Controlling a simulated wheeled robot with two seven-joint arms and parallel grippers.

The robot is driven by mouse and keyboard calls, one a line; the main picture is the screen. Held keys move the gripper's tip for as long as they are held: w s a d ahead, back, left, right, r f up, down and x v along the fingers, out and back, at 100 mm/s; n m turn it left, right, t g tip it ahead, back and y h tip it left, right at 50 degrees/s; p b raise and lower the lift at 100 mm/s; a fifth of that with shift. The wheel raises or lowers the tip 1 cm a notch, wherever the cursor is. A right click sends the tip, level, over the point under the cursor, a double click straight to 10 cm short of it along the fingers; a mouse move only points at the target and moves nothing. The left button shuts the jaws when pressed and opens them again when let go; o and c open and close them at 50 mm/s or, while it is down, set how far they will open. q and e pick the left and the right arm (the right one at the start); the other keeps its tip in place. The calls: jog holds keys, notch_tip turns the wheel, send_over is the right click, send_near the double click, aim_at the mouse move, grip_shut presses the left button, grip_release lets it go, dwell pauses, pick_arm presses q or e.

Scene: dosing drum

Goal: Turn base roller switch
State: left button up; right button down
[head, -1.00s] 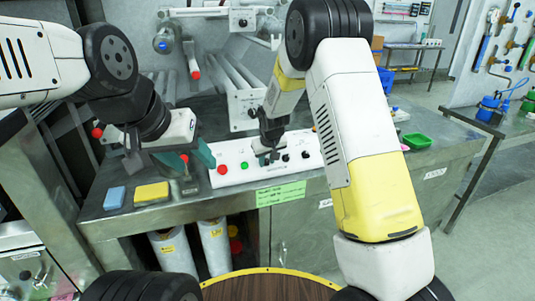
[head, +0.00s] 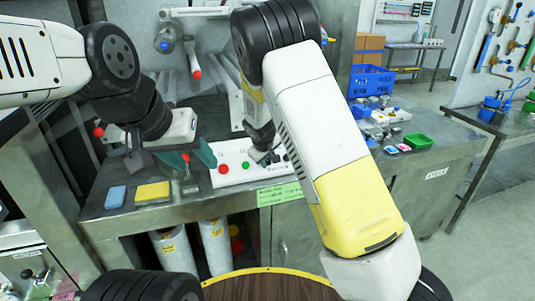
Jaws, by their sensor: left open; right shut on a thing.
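The white control panel (head: 232,177) lies on the metal bench, with a red button (head: 223,169) and a green button (head: 245,164) showing. Black switch knobs lie to the right of the green button, and my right arm hides most of that side. My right gripper (head: 268,158) points down at the panel and is shut on a small black knob, mostly hidden by the fingers. I cannot tell which way the knob points.
A blue sponge (head: 115,197) and a yellow sponge (head: 152,192) lie at the bench's front left. A green tray (head: 418,141) and a blue crate (head: 371,80) are to the right. A green label (head: 279,194) hangs on the front edge. Metal rollers stand behind the panel.

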jog(key=c, duration=1.5)
grip_release()
jog(key=v, duration=0.7)
jog(key=shift+s+r, duration=0.2)
jog(key=shift+r, duration=0.15)
